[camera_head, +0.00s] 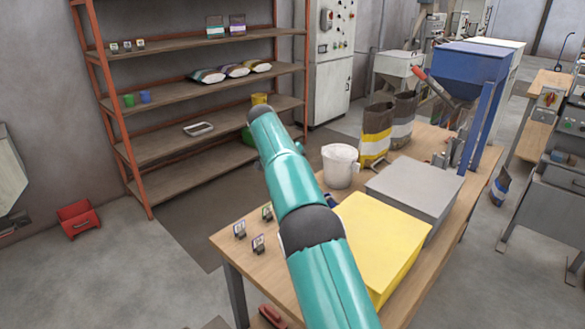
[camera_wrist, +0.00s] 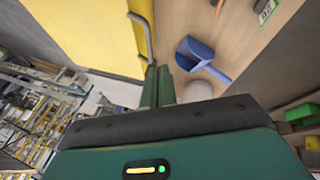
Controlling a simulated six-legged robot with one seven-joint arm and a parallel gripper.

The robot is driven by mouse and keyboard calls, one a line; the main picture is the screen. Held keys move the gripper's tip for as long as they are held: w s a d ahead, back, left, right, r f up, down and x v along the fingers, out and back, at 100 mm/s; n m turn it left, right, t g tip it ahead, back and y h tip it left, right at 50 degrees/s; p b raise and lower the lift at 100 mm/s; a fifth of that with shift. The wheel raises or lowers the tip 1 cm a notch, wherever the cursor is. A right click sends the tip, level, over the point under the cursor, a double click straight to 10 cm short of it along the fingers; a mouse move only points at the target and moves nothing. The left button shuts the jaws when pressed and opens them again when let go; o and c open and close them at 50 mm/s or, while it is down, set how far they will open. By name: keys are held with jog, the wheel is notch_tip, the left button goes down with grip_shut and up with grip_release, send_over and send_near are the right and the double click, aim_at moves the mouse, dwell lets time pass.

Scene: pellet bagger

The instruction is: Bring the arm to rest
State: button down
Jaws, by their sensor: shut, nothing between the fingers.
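My teal arm reaches from the bottom of the head view over the wooden table (camera_head: 228,243) toward the back shelf. My gripper shows in the wrist view (camera_wrist: 158,82), its dark green fingers together with nothing between them. In the head view the gripper is hidden by the arm. In the wrist view a blue scoop (camera_wrist: 192,52) lies on the table just past the fingertips. I see no contact with it.
A yellow box (camera_head: 378,236) stands right of my arm, with a grey box (camera_head: 415,189) behind it. A white bucket (camera_head: 340,166) and a yellow-and-grey bag (camera_head: 376,134) stand further back. Small tags (camera_head: 258,243) stand left. A rusty shelf (camera_head: 186,68) is at the back.

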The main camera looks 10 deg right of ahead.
jog(key=s+d+r+n+t+y, duration=0.1)
jog(key=s+r, duration=0.3)
jog(key=r, duration=0.2)
jog(key=s+d+r+n+y, duration=0.1)
jog(key=s+d+r, duration=0.1)
jog(key=s+r, duration=0.3)
jog(key=s+r+n+t+y, duration=0.2)
jog(key=s+r, duration=0.3)
jog(key=s, duration=0.5)
jog(key=s+f+n, duration=0.1)
jog(key=s+f, duration=0.2)
jog(key=s, duration=0.6)
jog(key=s+f+n+t+y, duration=0.1)
jog(key=s+f, duration=0.3)
jog(key=s, duration=0.5)
jog(key=s+a+f+n+t, duration=0.1)
jog(key=s+f, duration=0.3)
jog(key=s, duration=0.5)
jog(key=shift+f+y, duration=0.2)
jog(key=shift+y, duration=0.1)
